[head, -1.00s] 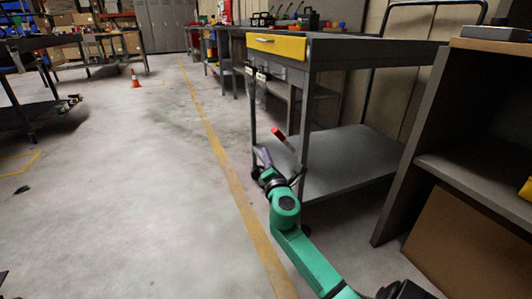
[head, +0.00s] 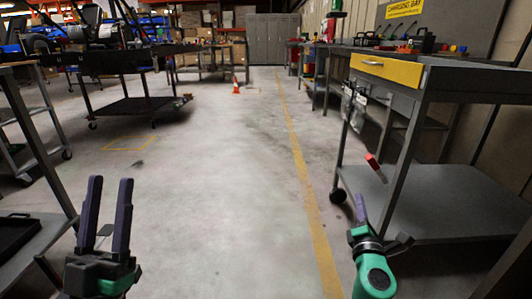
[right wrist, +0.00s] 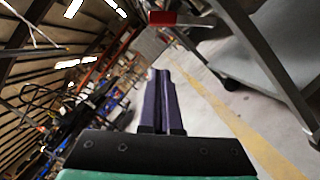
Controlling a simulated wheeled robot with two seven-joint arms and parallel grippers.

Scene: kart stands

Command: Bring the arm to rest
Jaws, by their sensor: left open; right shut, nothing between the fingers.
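My right gripper (head: 361,208) is at the lower right of the head view, on its green arm, beside the grey cart (head: 450,200). Its purple fingers lie together with nothing between them. In the right wrist view the shut right fingers (right wrist: 161,85) point away over the floor. My left gripper (head: 110,200) stands at the lower left of the head view, its two purple fingers upright, apart and empty.
The cart has a yellow drawer (head: 386,68). A red-ended bar (head: 375,168) shows just above my right gripper and at the top of the wrist view (right wrist: 175,18). A dark shelf stand is at left. The middle floor is clear, with an orange cone (head: 236,86) farther off.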

